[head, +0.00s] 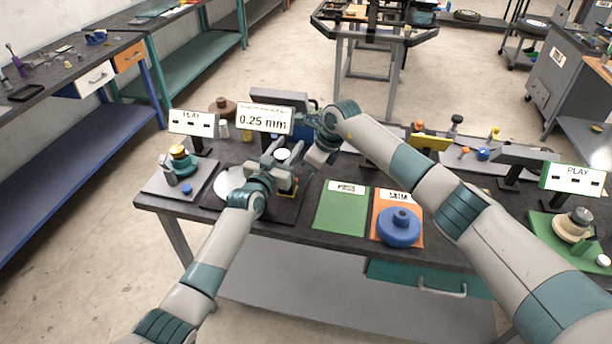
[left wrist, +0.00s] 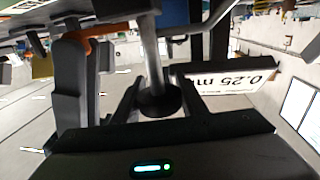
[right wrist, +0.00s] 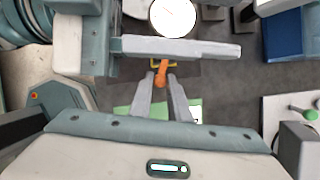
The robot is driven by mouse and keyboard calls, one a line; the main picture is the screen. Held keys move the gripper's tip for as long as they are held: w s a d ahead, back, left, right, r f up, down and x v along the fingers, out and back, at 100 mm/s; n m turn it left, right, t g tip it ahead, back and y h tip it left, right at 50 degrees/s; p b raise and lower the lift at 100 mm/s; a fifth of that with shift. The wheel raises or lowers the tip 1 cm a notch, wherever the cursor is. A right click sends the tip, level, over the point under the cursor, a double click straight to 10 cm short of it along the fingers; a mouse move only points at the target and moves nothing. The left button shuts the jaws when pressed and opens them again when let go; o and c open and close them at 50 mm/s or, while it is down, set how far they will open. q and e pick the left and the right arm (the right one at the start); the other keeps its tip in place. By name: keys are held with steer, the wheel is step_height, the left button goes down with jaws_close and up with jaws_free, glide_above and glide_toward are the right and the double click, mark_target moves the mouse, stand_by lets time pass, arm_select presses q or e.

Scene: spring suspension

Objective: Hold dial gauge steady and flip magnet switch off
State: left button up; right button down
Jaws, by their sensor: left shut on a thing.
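The dial gauge (right wrist: 172,18) has a round white face at the top of the right wrist view; in the head view its face (head: 283,154) shows between my grippers. My left gripper (head: 278,160) is shut on the gauge; the left wrist view shows its fingers on both sides of a dark round part (left wrist: 159,101) on a post. My right gripper (right wrist: 161,76) has its fingertips slightly apart, with the orange magnet switch lever (right wrist: 162,68) between them. Whether they touch it is unclear. A yellow part shows behind the lever. My arms partly hide the gauge stand in the head view.
A sign (head: 265,118) reading 0.25 mm stands behind the gauge. A green mat (head: 342,212) and a blue round part (head: 399,228) lie to the right on the dark bench.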

steer(key=shift+s+a+m+t, duration=0.3)
steer(key=shift+s+m+t, duration=0.1)
steer(key=shift+m, duration=0.6)
steer(key=c, duration=1.7)
jaws_free()
steer(key=shift+o, duration=0.2)
steer(key=v, duration=1.2)
steer(key=shift+a, duration=0.2)
steer(key=shift+r, duration=0.1)
